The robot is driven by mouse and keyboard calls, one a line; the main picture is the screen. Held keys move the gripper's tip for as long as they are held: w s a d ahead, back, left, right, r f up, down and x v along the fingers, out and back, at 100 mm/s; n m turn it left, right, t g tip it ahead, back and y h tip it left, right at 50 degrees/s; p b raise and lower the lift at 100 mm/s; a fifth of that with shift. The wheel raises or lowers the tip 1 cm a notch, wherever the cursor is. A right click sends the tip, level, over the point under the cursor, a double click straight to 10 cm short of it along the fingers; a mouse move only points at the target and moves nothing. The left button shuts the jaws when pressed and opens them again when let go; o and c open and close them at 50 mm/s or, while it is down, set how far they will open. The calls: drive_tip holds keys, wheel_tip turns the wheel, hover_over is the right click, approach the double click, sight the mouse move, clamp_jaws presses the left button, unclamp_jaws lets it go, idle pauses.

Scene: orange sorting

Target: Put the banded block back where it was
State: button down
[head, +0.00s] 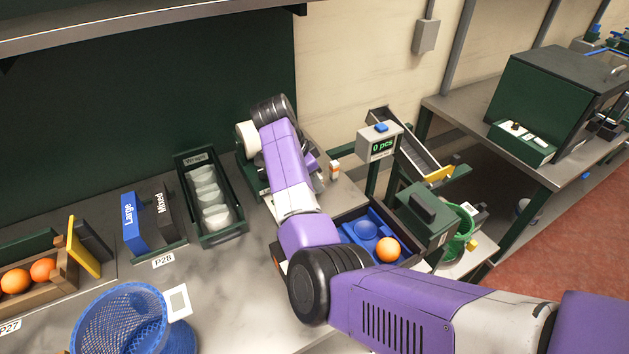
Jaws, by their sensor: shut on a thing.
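The banded block (335,171) is a small upright piece, white with an orange band. It shows just right of my forearm, over the grey bench near the back wall. My gripper (322,175) is mostly hidden behind my purple arm link. Only a little of it shows beside the block, and it is shut on the block. The fingertips are not clearly visible, and I cannot tell whether the block's base touches the bench.
A green bin of white packets (185,170), Large and Mixed signs and a blue basket (112,292) stand left. The front bench is partly clear.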

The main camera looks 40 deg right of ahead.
drive_tip(key=shift+f+b, duration=0.35)
drive_tip(key=shift+f, duration=0.25)
idle(0.3)
drive_tip(key=c, duration=0.8)
unclamp_jaws()
drive_tip(key=shift+o, duration=0.2)
drive_tip(key=shift+r, duration=0.15)
drive_tip(key=shift+r+p, duration=3.1)
drive_tip(key=shift+r, duration=0.85)
drive_tip(key=shift+f, duration=0.1)
